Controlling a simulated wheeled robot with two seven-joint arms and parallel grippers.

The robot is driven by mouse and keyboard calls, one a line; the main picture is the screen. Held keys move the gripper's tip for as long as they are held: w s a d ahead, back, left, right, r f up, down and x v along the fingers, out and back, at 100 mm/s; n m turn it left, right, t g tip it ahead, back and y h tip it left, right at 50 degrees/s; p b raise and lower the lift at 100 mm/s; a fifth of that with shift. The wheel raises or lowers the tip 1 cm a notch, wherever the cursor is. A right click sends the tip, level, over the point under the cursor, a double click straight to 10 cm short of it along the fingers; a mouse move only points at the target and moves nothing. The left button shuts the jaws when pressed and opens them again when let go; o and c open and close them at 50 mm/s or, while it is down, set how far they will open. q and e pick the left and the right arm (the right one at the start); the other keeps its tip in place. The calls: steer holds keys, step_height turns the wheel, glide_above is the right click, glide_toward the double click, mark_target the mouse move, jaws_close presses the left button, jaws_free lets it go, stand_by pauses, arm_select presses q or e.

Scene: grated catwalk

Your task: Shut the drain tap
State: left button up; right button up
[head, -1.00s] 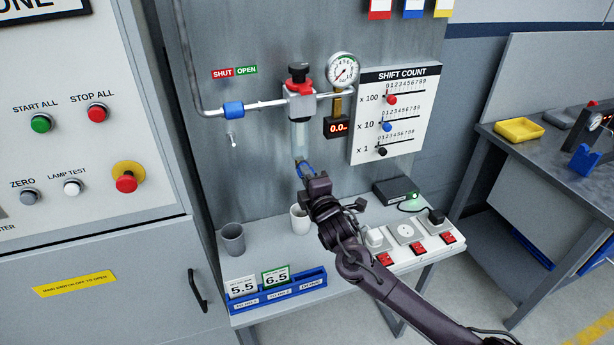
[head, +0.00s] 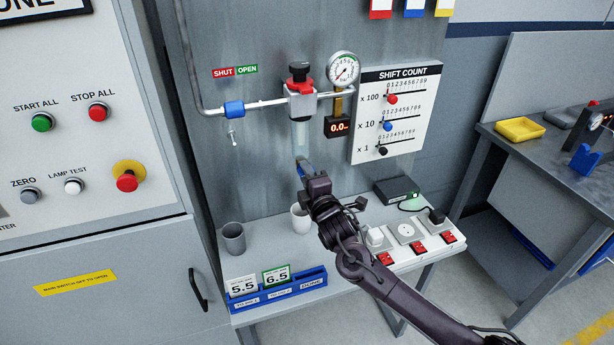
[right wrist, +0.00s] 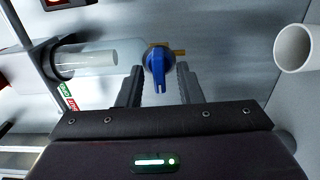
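The clear filter bowl (head: 299,134) hangs under the regulator on the grey panel. The drain tap, with a brass body and a blue lever, is at its lower end. In the head view my right gripper (head: 303,170) is at the tap and hides most of it. In the right wrist view the blue lever (right wrist: 158,68) lies between the two fingers of my right gripper (right wrist: 160,80), which are open. A gap shows on each side of the lever. The bowl (right wrist: 95,60) is left of the tap there. My left gripper is not in view.
A white cup (head: 300,218) stands on the bench below the gripper; it also shows in the right wrist view (right wrist: 297,48). A grey cup (head: 233,238) is to its left. A SHUT/OPEN label (head: 235,72) is on the panel. Sockets (head: 405,233) stand at the right.

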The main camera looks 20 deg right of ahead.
steer(key=s+b, duration=0.2)
steer(key=s, duration=0.6)
steer(key=shift+d, duration=0.15)
